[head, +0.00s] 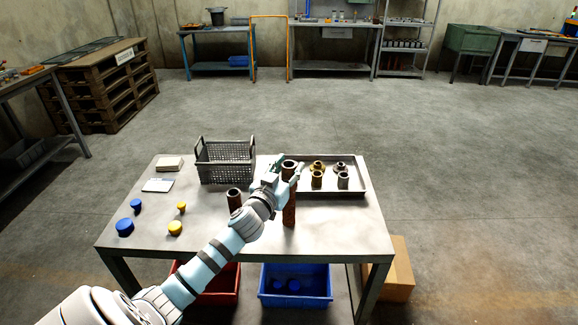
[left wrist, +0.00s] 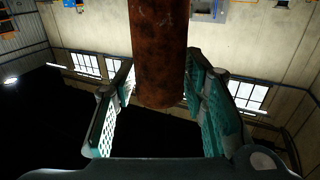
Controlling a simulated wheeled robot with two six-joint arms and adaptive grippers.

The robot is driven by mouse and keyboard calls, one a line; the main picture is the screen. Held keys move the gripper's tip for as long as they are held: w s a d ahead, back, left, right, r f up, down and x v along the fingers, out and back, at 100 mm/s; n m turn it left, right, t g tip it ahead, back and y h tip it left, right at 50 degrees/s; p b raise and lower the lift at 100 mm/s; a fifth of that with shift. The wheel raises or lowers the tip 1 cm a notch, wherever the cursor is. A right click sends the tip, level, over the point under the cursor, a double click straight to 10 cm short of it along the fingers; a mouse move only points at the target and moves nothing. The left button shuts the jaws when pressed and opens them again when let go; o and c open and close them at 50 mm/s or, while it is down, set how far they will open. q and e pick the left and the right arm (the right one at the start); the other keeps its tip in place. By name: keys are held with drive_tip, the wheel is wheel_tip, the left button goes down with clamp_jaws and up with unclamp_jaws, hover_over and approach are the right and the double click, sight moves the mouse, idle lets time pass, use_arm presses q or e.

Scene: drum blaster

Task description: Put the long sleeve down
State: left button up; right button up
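The long sleeve (head: 289,214) is a rusty brown tube, upright in the head view at the middle right of the table, by the tray's left end. My left gripper (head: 285,172) is around its upper part, coming from the left. In the left wrist view the sleeve (left wrist: 160,50) stands between the two teal fingers (left wrist: 160,85), whose tips close in on its sides. The gripper looks shut on it. Whether the sleeve's lower end touches the table is unclear. My right gripper is not in view.
A shorter dark sleeve (head: 234,199) stands left of my wrist. A metal tray (head: 352,191) holds several brass and steel fittings. A grey basket (head: 225,178) stands at the back. Blue and yellow caps (head: 125,227) lie at left. The table's (head: 345,235) front right is clear.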

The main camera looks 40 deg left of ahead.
use_arm(q)
drive_tip(key=shift+o, duration=0.5)
drive_tip(key=v, duration=1.2)
